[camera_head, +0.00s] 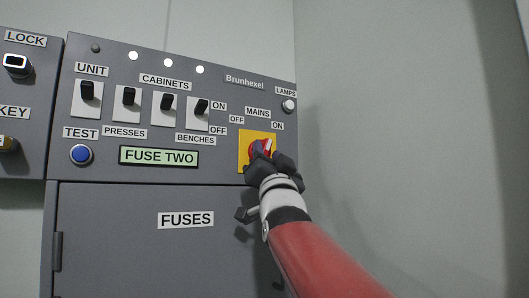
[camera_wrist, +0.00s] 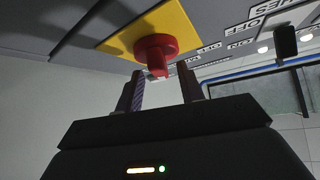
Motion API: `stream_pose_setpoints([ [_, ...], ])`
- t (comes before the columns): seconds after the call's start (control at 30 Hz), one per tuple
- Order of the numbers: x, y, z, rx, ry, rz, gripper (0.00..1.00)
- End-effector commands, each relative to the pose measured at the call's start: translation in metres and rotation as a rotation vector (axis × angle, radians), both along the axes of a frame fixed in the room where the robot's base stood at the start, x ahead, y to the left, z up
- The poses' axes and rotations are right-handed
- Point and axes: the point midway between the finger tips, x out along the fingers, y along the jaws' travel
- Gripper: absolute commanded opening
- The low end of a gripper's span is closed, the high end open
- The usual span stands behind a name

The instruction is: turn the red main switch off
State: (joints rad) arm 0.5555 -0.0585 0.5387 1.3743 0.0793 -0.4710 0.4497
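The red main switch (camera_head: 264,146) is a round knob with a raised grip on a yellow plate (camera_head: 244,140), under the label MAINS. A pale mark on it points up and right, towards ON; OFF is at the upper left. My gripper (camera_head: 262,156) is in front of the switch and hides its lower part. In the wrist view the red switch (camera_wrist: 153,46) stands just beyond my open gripper (camera_wrist: 162,80). Its grip is at the gap between the two fingertips, with space visible on both sides. I cannot see the fingers touching it.
Left of the mains plate are several black toggle switches (camera_head: 128,97), a blue TEST button (camera_head: 81,154) and a green FUSE TWO sign (camera_head: 159,156). A LAMPS knob (camera_head: 288,105) is above right. The FUSES door (camera_head: 130,245) is below. A bare wall (camera_head: 400,120) stands close on the right.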

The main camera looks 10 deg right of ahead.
Motion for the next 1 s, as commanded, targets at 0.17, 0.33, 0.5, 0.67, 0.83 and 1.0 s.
stream_pose_setpoints([
  [0.17, -0.0003, 0.0002, -0.0004, -0.001, 0.000, -0.001, 0.32],
  [0.33, -0.0004, 0.0002, -0.0003, -0.001, 0.000, -0.001, 0.09],
  [0.5, -0.0004, 0.0003, -0.0005, -0.001, 0.000, 0.000, 0.00],
  [0.67, -0.0003, 0.0002, -0.0016, -0.015, -0.004, -0.001, 0.00],
  [0.83, -0.0002, -0.0008, -0.0038, -0.066, -0.022, -0.001, 0.00],
  [1.0, 0.0004, -0.0025, -0.0047, -0.171, -0.056, -0.002, 0.00],
])
